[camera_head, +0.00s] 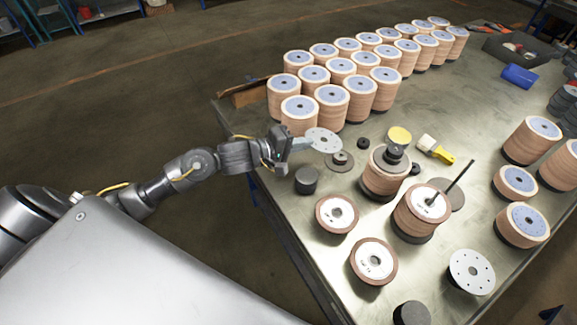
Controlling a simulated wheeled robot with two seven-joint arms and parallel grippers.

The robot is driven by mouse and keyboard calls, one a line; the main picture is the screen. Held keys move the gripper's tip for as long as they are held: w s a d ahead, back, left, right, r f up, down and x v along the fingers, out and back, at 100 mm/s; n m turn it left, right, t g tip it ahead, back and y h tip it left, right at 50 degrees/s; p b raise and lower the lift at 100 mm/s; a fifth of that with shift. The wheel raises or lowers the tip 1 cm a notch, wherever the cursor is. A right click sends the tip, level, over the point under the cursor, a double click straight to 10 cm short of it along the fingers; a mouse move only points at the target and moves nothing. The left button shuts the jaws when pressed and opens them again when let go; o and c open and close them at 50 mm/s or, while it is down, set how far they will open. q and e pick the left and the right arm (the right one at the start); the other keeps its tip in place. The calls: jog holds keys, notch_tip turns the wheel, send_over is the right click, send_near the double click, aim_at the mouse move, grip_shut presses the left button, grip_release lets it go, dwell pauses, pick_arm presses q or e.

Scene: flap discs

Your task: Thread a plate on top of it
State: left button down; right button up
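A white plate with small holes (325,140) is at the fingertips of my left gripper (302,144), over the table's left part. The gripper looks shut on its near edge. A second white plate (472,272) lies flat at the front right. A stack of flap discs (420,214) stands in the middle, with a pale top and a thin dark rod rising at a slant from it. Another stack (385,176) behind it carries a dark round piece on top. My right gripper is not in view.
Rows of disc stacks (331,104) fill the back of the metal table (300,240). More stacks (521,226) stand at the right. Single discs (336,214), dark cylinders (307,180), a flat disc with a hub (341,161) and a yellow-handled brush (436,150) lie around the middle.

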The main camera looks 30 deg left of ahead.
pick_arm(q)
jog(key=w+r+y, duration=0.1)
jog(key=r, duration=0.1)
jog(key=r+n+t+y, duration=0.1)
jog(key=r, duration=0.1)
jog(key=w+d+r+n, duration=0.1)
jog(key=r, duration=0.1)
jog(key=shift+w+t+y+b, duration=0.3)
jog(key=shift+w+y+b, duration=0.05)
jog(key=shift+y, duration=0.05)
notch_tip(320, 180, up, 8)
jog(key=a+n+t+y+b, duration=0.1)
jog(key=n+y, duration=0.3)
jog(key=y, duration=0.1)
jog(key=shift+s, duration=0.4)
jog(key=shift+a+r, duration=0.15)
